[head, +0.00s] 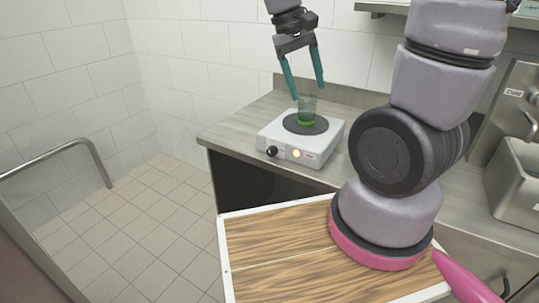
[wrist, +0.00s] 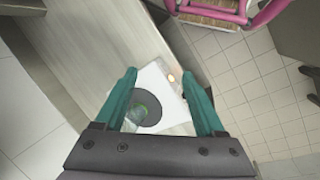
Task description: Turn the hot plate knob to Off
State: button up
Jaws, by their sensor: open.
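A white hot plate (head: 318,152) with a dark round burner (head: 290,124) stands on the counter in the head view. Its black knob (head: 272,151) is on the front face at the left, and an orange light (head: 296,153) glows beside it. A clear cup with green contents (head: 307,112) stands on the burner. My gripper (head: 308,97) is open, its teal fingers pointing down above the hot plate and close to the cup. In the wrist view the hot plate (wrist: 178,117) and cup (wrist: 137,112) show between the fingers (wrist: 168,85). The knob's setting is too small to read.
The hot plate is near the left end of the counter (head: 238,128). A metal machine with a basin (head: 515,180) stands at the right. A metal rail (head: 60,152) is at the left. The tiled floor (head: 150,215) left of the counter is clear.

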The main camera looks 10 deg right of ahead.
notch_tip(320, 180, down, 6)
jog(key=w+a+n+h, duration=0.1)
jog(key=w+n+h, duration=0.15)
jog(key=h, duration=0.25)
jog(key=n+t+h, duration=0.4)
jog(key=n+t, duration=1)
jog(key=n, duration=0.1)
send_near(270, 154)
jog(key=x, duration=0.9)
jog(key=shift+w+d+r, duration=0.1)
jog(key=shift+w+d, duration=0.15)
grip_shut()
